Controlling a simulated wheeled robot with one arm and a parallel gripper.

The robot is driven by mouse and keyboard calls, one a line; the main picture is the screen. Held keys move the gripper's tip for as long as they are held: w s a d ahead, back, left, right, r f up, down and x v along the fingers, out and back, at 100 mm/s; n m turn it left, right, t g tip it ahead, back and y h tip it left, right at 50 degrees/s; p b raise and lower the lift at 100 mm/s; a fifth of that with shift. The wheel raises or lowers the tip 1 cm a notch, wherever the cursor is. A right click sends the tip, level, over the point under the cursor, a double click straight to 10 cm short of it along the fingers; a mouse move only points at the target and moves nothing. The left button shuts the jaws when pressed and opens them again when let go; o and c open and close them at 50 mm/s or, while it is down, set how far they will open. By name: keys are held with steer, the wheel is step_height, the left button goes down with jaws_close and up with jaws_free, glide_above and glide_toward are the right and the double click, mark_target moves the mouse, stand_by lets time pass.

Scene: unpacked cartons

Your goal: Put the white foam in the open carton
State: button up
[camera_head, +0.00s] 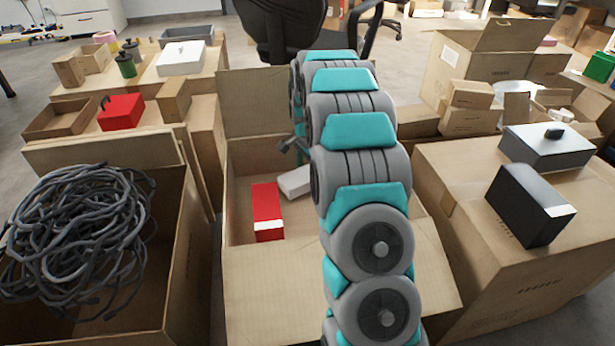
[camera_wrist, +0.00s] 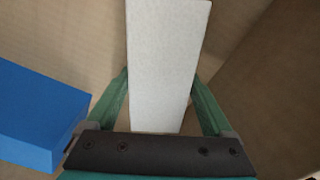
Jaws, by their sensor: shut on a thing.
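The white foam (camera_wrist: 165,60) is a long pale block that runs up between the two green fingers of my gripper (camera_wrist: 161,82) in the wrist view. My gripper is shut on it. In the head view a white block (camera_head: 295,182), which looks like this foam, shows within the walls of the open carton (camera_head: 330,290), partly behind my arm. I cannot tell whether it touches the carton floor. A red box (camera_head: 267,211) stands in the carton to the left of the white block.
A blue box (camera_wrist: 38,115) lies left of my gripper in the wrist view. A carton of tangled grey cables (camera_head: 75,235) stands at left. A closed carton (camera_head: 450,240) at right bears a black box (camera_head: 530,205) and a grey-white box (camera_head: 547,147). An office chair stands behind.

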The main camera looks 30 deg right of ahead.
steer(key=shift+f, duration=0.3)
steer(key=shift+f, duration=0.15)
steer(key=o, duration=1)
steer(key=shift+o, duration=0.2)
